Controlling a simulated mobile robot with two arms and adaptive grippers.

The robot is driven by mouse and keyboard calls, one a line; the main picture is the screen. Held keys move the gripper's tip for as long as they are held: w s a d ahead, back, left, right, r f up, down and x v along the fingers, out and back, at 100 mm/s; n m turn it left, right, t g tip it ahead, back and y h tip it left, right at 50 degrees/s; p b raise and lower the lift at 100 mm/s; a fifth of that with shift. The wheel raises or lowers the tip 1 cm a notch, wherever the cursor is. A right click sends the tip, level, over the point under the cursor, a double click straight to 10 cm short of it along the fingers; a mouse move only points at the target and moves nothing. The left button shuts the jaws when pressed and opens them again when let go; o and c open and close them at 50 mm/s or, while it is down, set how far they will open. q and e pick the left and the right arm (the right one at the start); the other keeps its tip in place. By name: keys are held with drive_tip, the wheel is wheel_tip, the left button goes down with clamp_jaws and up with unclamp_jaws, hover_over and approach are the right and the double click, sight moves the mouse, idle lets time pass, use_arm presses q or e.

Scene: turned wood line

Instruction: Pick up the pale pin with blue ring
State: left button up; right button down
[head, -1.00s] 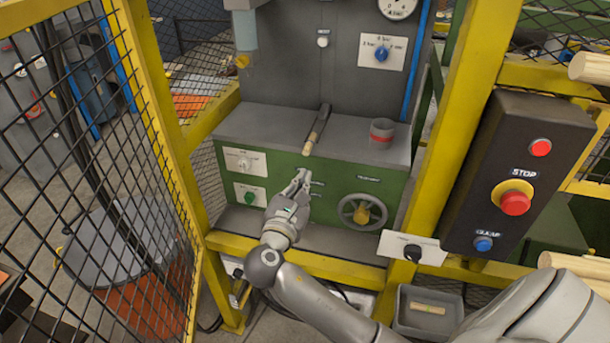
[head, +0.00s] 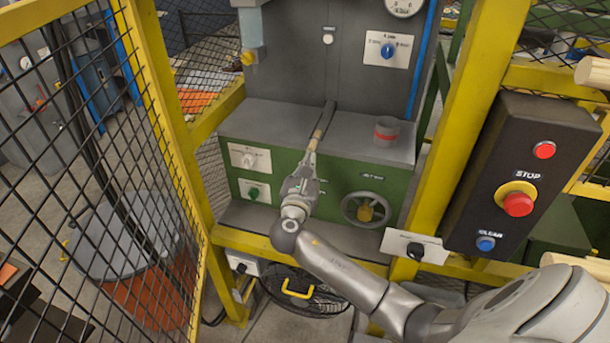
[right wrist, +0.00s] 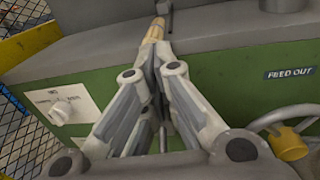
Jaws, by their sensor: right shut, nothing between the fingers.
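A pale wooden piece (head: 313,140) lies in line with a dark bar on the grey top of the green machine, its near end at the front edge. It also shows in the right wrist view (right wrist: 155,33), just beyond my fingertips. I see no blue ring on it, so I cannot tell whether it is the pin. My right gripper (head: 308,163) is shut and empty in front of the green face, its tips close below the piece. In the right wrist view the gripper (right wrist: 152,62) hides the piece's near end; contact is unclear. My left gripper is out of view.
A grey cup with a red band (head: 386,132) stands right of the piece. A handwheel (head: 366,209) sticks out at the right of the green face. Yellow posts (head: 470,110) and a mesh panel (head: 110,170) flank the opening. A stop-button box (head: 520,170) is at right.

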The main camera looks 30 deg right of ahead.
sight(314, 141)
drive_tip(key=shift+w+d, duration=0.5)
drive_tip(key=shift+p+x, duration=0.4)
drive_tip(key=shift+x, duration=0.45)
